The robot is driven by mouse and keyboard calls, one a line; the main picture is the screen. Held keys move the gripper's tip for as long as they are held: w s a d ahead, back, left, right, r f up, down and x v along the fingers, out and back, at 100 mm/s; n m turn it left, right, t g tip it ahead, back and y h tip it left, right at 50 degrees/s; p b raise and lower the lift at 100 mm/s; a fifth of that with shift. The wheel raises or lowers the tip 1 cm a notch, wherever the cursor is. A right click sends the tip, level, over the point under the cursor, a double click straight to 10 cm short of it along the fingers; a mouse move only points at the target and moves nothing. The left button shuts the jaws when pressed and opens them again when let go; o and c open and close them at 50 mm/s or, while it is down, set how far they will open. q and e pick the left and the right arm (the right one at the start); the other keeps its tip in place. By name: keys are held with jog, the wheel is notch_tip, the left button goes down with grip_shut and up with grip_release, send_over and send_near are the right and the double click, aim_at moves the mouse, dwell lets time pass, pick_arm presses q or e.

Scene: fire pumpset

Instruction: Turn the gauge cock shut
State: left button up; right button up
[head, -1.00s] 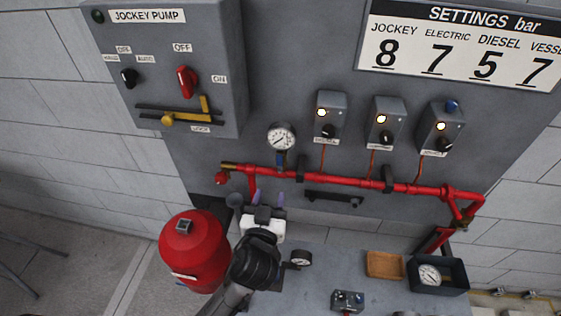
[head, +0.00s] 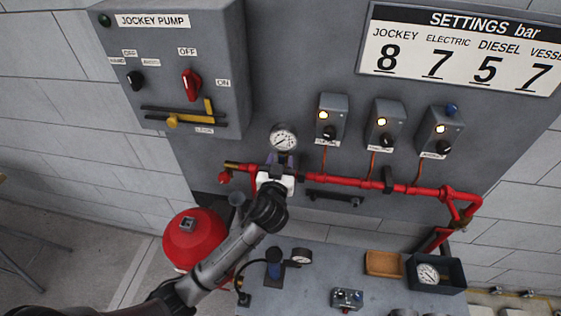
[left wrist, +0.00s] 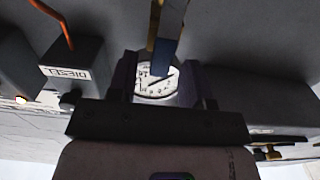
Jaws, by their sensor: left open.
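The pressure gauge (head: 284,138) has a round white dial and sits on the wall above the red pipe. It also shows in the left wrist view (left wrist: 156,82). The gauge cock's blue handle (left wrist: 163,55) hangs from a brass stem in the left wrist view. In the head view my gripper hides it. My left gripper (head: 281,160) is open just below the dial, at the cock. In the left wrist view its fingers (left wrist: 166,82) stand one on each side of the blue handle, with gaps showing. My right gripper is not in view.
The red pipe (head: 345,183) runs along the wall, with copper tubes rising to three grey switch boxes (head: 330,119). The jockey pump panel (head: 170,75) stands out at left. A red tank (head: 195,243) is below. The bench holds a brown tray (head: 384,264) and a dark box (head: 437,282).

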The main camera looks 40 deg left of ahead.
pick_arm(q)
jog(key=shift+c, duration=0.2)
grip_shut()
dwell(0.4)
